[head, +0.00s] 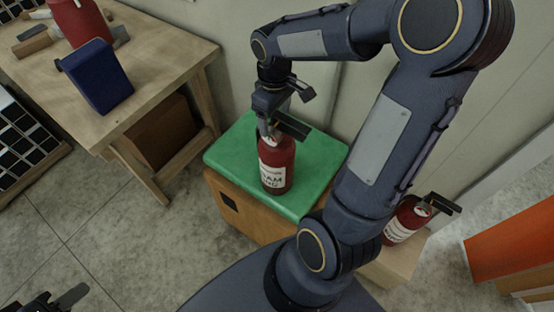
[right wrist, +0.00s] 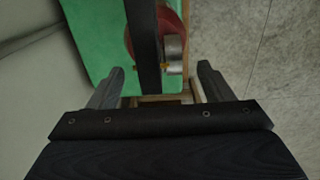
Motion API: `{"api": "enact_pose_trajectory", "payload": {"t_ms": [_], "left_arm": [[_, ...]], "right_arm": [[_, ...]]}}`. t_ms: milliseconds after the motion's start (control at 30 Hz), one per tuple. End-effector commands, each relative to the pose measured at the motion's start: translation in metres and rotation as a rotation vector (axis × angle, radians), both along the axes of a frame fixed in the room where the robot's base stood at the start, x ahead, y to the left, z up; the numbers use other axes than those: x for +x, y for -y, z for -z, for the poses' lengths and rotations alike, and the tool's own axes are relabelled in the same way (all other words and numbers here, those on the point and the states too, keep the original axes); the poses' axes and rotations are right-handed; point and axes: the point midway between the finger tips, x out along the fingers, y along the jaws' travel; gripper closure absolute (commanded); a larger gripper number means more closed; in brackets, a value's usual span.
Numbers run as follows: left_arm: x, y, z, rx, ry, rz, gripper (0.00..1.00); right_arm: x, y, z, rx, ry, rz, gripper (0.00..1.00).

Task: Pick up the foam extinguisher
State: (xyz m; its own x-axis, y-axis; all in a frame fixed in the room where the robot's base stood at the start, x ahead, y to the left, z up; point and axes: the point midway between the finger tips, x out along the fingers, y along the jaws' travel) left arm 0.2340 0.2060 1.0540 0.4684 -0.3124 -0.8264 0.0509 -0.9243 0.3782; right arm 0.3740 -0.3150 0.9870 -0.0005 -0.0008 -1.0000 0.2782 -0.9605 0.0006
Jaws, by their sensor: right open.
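The foam extinguisher (head: 275,172), red with a white label partly reading "AM", stands upright on the green top (head: 232,150) of a wooden box. My right gripper (head: 268,128) is at its head from above, pointing down. In the right wrist view the open fingers (right wrist: 161,80) lie on either side of the dark handle (right wrist: 144,45), with the red body (right wrist: 172,18) and a grey round part beyond. I cannot tell whether the fingers touch it. My left gripper (head: 62,299) is partly visible at the bottom left, far from the extinguisher; its opening is unclear.
A second red extinguisher (head: 402,222) stands at the right behind my right arm. A wooden table (head: 160,65) at upper left bears a blue object (head: 98,77) and another red cylinder (head: 77,20). An orange object (head: 515,243) is at far right. The wall is close behind the box.

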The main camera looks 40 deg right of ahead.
Motion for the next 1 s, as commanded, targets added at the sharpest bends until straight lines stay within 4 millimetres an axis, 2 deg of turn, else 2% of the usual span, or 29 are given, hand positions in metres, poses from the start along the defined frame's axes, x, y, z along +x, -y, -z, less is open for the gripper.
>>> {"api": "enact_pose_trajectory", "payload": {"t_ms": [100,200,467,1000], "left_arm": [[0.000,0.000,-0.002,0.000,0.000,0.000,0.64],[0.000,0.000,-0.002,0.000,0.000,0.000,0.64],[0.000,0.000,-0.002,0.000,0.000,0.000,0.64],[0.000,0.000,-0.002,0.000,0.000,0.000,0.64]], "right_arm": [[-0.001,-0.001,0.018,0.001,-0.003,-0.001,0.26],[0.000,-0.001,0.026,0.001,-0.001,0.000,0.26],[0.000,-0.001,0.028,0.001,0.001,0.001,0.26],[0.000,-0.001,0.028,0.001,0.001,0.000,0.97]]}}
